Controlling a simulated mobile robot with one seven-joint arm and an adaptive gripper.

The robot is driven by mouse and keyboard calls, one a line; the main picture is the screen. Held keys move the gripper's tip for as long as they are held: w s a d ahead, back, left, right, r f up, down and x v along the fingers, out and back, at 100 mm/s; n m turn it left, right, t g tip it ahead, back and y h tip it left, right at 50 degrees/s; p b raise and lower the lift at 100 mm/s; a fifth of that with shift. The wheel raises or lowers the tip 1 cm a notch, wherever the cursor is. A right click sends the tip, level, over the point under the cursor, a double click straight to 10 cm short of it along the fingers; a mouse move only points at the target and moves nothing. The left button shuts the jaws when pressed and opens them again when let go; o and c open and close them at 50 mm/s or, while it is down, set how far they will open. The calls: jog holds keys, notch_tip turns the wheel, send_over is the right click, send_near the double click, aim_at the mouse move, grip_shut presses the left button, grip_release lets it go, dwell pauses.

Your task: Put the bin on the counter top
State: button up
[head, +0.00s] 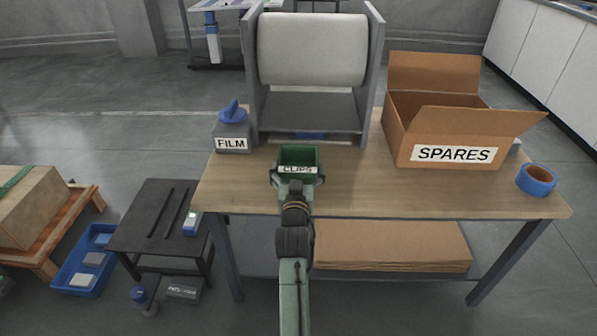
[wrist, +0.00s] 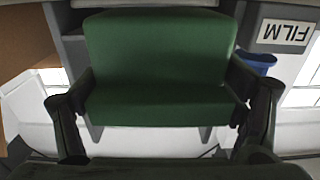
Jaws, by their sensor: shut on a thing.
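The bin (head: 299,155) is a small green open box with a white CLIPS label. In the head view it is at the front middle of the wooden counter top (head: 365,190). My gripper (head: 297,178) is shut on the bin, with one finger on each side of it. In the wrist view the green bin (wrist: 158,75) fills the middle between the two dark fingers of my gripper (wrist: 160,110). The bin's underside is hidden in the head view, so I cannot tell whether it touches the counter top.
A grey stand with a white film roll (head: 313,50) is behind the bin. A grey FILM box (head: 232,138) with a blue top is to the left. An open SPARES carton (head: 450,135) and blue tape roll (head: 536,180) are to the right. Bare counter lies between bin and carton.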

jog(key=shift+o, duration=0.2)
jog(key=shift+w+f, duration=0.1)
jog(key=shift+f, duration=0.5)
jog(key=shift+r, duration=0.15)
jog(key=shift+c, duration=0.2)
jog(key=shift+r, duration=0.1)
jog(key=shift+f, duration=0.25)
jog(key=o, duration=1.2)
jog(key=shift+c, duration=0.2)
jog(key=shift+r, duration=0.1)
jog(key=shift+r, duration=0.25)
jog(key=s+b, duration=0.1)
jog(key=s, duration=1.1)
jog(key=shift+b, duration=0.3)
